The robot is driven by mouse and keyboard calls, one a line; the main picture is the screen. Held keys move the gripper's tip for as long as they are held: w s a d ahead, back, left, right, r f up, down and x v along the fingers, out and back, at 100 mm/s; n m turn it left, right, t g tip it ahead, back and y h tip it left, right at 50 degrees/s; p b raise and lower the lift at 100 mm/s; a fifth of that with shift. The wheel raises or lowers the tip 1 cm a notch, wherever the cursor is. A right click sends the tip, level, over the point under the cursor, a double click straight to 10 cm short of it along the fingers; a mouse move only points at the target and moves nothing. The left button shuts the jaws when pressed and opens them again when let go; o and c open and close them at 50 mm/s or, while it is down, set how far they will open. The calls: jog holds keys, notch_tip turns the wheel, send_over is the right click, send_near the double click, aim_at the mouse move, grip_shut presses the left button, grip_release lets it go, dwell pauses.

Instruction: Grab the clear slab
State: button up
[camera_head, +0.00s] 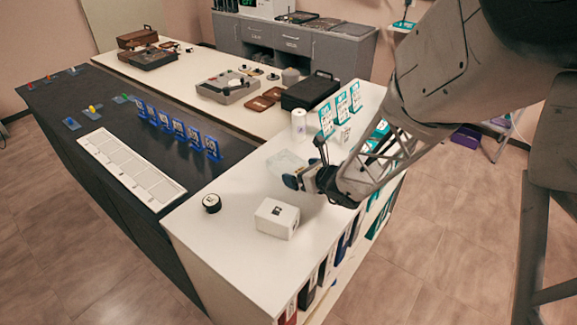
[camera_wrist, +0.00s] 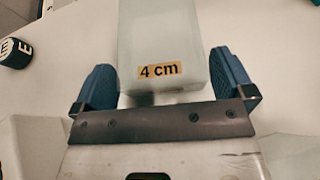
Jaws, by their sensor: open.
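The clear slab (camera_head: 286,162) is a pale, see-through block on the white counter (camera_head: 215,245). In the wrist view the slab (camera_wrist: 160,35) carries an orange "4 cm" label and runs off the top edge. My gripper (camera_head: 293,181) is low over the counter at the slab's near end. In the wrist view my gripper (camera_wrist: 165,72) is open, with one blue finger on each side of the slab.
A white box (camera_head: 277,218) stands just in front of my gripper, and a small black round item (camera_head: 211,203) lies to the left. A white cylinder (camera_head: 299,125) and teal cards (camera_head: 326,119) stand behind. Blue card stands (camera_head: 179,130) line the dark bench.

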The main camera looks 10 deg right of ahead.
aim_at(296, 166)
jog(key=shift+x, duration=1.4)
jog(key=shift+a+r, duration=0.1)
jog(key=shift+r, duration=0.05)
jog(key=c, duration=0.9)
jog(key=shift+r, duration=0.2)
jog(key=shift+c, duration=0.2)
jog(key=shift+r, duration=4.85)
jog(key=shift+w, duration=0.1)
